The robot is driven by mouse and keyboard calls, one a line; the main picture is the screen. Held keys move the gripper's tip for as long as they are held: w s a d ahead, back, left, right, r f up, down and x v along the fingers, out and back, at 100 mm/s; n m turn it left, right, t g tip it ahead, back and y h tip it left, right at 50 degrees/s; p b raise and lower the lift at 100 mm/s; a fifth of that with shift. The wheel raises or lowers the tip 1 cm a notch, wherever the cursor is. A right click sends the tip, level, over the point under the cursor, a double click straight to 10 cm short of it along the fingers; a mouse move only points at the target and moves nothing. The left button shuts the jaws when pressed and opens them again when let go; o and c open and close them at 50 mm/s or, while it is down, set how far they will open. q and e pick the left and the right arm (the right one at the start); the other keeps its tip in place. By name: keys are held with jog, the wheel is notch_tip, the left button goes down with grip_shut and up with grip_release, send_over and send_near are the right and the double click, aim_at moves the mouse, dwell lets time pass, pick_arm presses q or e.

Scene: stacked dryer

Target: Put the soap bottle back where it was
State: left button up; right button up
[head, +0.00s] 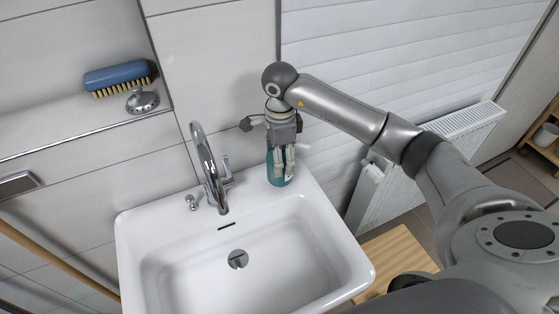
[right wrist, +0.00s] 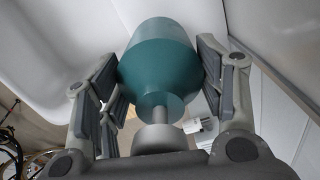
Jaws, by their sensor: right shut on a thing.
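The teal soap bottle (head: 278,178) is at the back right corner of the white sink (head: 340,245), right of the faucet. My right gripper (head: 281,165) is shut around the bottle from above, with its fingers on either side. In the right wrist view the teal bottle (right wrist: 160,65) fills the space between the finger pads of my right gripper (right wrist: 160,80). Its grey neck and cap point toward my palm. I cannot tell whether the bottle's base touches the sink rim. My left gripper is not in view.
A chrome faucet (head: 209,170) stands left of the bottle at the back of the sink. A blue brush (head: 118,75) lies on the wall ledge at the upper left. A white radiator (head: 425,165) is to the right of the sink, and the basin is empty.

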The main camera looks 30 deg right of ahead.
jog(key=shift+w+f, duration=0.3)
jog(key=shift+f, duration=0.05)
notch_tip(320, 180, down, 2)
jog(key=shift+f+p, duration=0.1)
jog(key=shift+p, duration=0.95)
jog(key=shift+f, duration=0.4)
jog(key=shift+f, duration=0.1)
jog(key=o, duration=1.4)
